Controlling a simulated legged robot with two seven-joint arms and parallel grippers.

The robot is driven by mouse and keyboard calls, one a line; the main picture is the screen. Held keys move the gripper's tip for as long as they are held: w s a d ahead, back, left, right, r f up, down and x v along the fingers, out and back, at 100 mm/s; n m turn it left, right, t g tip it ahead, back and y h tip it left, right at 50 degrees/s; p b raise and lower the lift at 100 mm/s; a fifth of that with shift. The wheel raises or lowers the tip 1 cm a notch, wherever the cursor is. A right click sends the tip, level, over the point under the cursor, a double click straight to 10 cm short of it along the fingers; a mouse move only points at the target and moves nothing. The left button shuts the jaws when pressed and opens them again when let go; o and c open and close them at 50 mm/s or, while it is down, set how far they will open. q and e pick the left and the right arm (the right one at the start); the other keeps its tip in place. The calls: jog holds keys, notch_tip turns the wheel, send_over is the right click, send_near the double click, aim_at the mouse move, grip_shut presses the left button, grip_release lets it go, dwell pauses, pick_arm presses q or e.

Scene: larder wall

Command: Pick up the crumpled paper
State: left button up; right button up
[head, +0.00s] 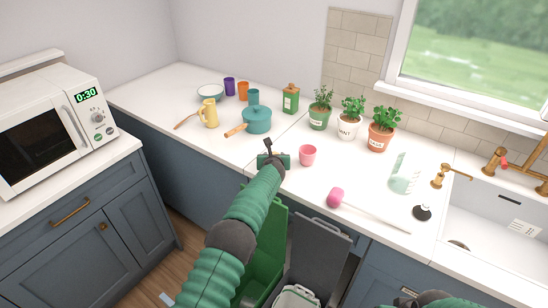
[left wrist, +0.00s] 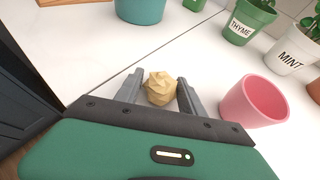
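The crumpled paper (left wrist: 160,88) is a small tan ball on the white counter, seen in the left wrist view. It sits between the fingertips of my left gripper (left wrist: 160,82), with a narrow gap showing on each side. The fingers are open around it. In the head view my left gripper (head: 268,150) is low over the counter near its front edge and hides the paper. At the bottom right of the head view only a green and dark part of my right arm (head: 440,299) shows; the state of its fingers cannot be made out.
A pink cup (head: 308,155) stands close on the right; it also shows in the left wrist view (left wrist: 254,103). A teal pan (head: 257,120) and potted herbs (head: 320,117) stand behind. Open bins (head: 318,250) stand below the counter edge.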

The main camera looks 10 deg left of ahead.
pick_arm(q)
jog(key=c, duration=0.7)
jog(key=shift+d, duration=0.15)
jog(key=shift+c, duration=0.5)
